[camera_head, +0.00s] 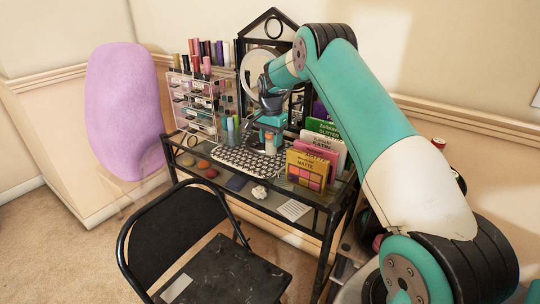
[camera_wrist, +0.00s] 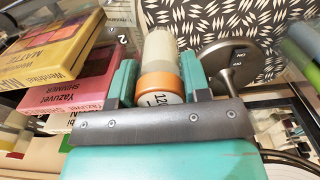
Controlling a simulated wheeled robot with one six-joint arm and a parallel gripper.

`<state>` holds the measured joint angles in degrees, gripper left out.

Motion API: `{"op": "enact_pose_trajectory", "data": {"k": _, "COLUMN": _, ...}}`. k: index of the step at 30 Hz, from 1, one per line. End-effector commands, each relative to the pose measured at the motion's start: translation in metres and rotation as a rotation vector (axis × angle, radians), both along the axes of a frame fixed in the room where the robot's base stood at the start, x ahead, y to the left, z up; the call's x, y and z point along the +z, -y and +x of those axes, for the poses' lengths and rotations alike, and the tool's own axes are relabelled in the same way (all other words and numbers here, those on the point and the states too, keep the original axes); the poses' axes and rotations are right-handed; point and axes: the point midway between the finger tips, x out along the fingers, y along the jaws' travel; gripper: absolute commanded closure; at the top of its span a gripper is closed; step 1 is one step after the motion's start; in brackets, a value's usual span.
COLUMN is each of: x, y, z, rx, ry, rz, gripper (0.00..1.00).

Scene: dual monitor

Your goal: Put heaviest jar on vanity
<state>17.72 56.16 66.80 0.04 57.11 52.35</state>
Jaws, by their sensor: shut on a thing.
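My gripper (camera_head: 268,138) is over the vanity (camera_head: 326,248), a black-framed table with a mirror at its back. It is shut on a small jar (camera_head: 269,146). In the wrist view, the jar (camera_wrist: 159,62) has a cream body and an orange band, and a pale end face with dark figures starting "12". It sits between my two teal fingers (camera_wrist: 158,82). I cannot tell whether the jar touches the tabletop. Other jars cannot be told apart clearly here.
Palette boxes (camera_head: 306,169) stand right of my gripper. A round grey stand (camera_wrist: 228,58) is close beside the jar. A black chair (camera_head: 175,237) stands in front.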

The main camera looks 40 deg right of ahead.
Motion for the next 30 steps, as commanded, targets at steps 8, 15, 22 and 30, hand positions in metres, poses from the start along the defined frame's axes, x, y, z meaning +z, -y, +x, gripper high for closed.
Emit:
{"op": "enact_pose_trajectory", "data": {"k": 8, "x": -0.028, "y": 0.0, "z": 0.0, "rx": 0.001, "ry": 0.0, "rz": 0.0, "gripper": 0.83}}
{"op": "enact_pose_trajectory", "data": {"k": 15, "x": -0.062, "y": 0.0, "z": 0.0, "rx": 0.001, "ry": -0.001, "rz": 0.001, "gripper": 0.83}}
{"op": "enact_pose_trajectory", "data": {"k": 22, "x": -0.066, "y": 0.0, "z": 0.0, "rx": 0.001, "ry": 0.001, "rz": -0.001, "gripper": 0.83}}
{"op": "enact_pose_trajectory", "data": {"k": 30, "x": -0.069, "y": 0.0, "z": 0.0, "rx": 0.001, "ry": 0.001, "rz": -0.001, "gripper": 0.34}}
